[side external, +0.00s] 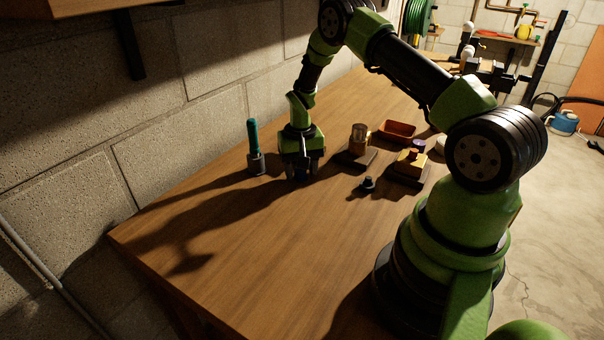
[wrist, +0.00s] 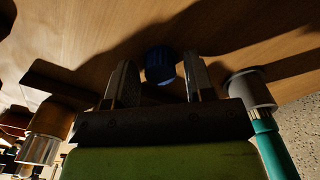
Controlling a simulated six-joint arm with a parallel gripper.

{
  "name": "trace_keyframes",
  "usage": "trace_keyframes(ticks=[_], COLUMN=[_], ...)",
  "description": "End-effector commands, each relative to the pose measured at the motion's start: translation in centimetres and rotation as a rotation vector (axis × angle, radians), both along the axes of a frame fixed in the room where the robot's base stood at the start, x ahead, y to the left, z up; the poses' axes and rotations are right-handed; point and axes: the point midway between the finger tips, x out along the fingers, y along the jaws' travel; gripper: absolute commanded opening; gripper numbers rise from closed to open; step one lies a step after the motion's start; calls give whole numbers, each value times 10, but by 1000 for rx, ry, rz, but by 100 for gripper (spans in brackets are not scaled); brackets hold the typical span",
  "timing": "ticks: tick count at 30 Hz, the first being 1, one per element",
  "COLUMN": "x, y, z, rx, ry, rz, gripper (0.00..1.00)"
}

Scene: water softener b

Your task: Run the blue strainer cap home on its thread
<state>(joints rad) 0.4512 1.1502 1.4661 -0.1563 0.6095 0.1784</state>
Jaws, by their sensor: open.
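The blue strainer cap (wrist: 160,65) sits on the wooden table between my gripper's two fingers in the wrist view. My gripper (wrist: 159,80) is open, with a finger on each side of the cap; whether either touches it I cannot tell. In the side view my gripper (side external: 303,173) points down, low over the table, and the cap cannot be made out there. A brass fitting with a pale, shiny top (side external: 358,140) stands on a dark base to its right. It also shows at the left of the wrist view (wrist: 45,130). I cannot make out the thread.
A teal-handled tool (side external: 252,135) stands in a grey holder (side external: 256,163) close left of my gripper. To the right are a small black knob (side external: 368,185), a brass block (side external: 410,161) on a dark base and an orange tray (side external: 397,131). The table's near left is clear.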

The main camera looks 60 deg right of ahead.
Motion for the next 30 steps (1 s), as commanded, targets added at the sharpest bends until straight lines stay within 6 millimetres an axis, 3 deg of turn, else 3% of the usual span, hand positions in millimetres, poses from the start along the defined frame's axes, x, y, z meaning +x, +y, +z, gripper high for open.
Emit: trace_keyframes(ticks=[6,12,17,25,30], x=[0,0,0,1,0], y=[0,0,0,0,0], z=[0,0,3,35,44], rx=[0,0,-1,-1,-1], ry=[0,0,-2,-4,-1], rz=[0,0,0,-1,0], gripper=[49,7,6,6,6])
